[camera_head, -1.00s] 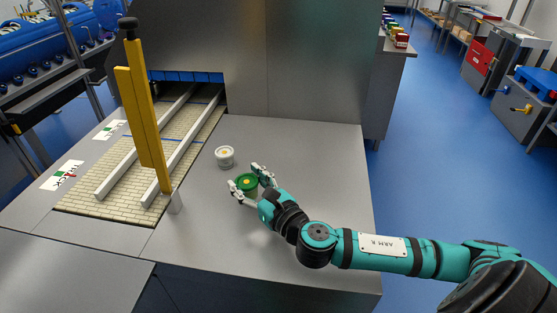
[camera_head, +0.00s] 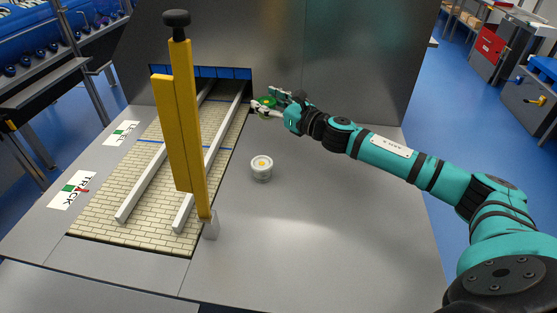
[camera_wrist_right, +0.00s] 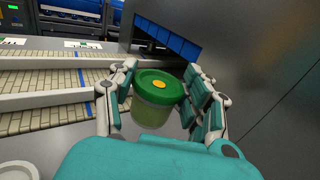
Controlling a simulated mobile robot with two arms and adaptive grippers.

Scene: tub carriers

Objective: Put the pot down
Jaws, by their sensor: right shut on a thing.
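A pot with a green lid and a yellow dot (camera_wrist_right: 158,97) is between the fingers of my right gripper (camera_wrist_right: 155,95), which is shut on it. In the head view the pot (camera_head: 264,104) is partly hidden by the fingers of my right gripper (camera_head: 268,100), near the track's right edge and close to the metal back wall. Whether it touches the table is hard to tell. My left gripper is not in view.
The brick-patterned track (camera_head: 140,212) with two pale rails lies left of the pots. A yellow upright lever (camera_head: 183,140) with a black knob stands at its front right. The metal wall (camera_head: 330,60) rises behind. The table (camera_head: 330,230) is clear at front right.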

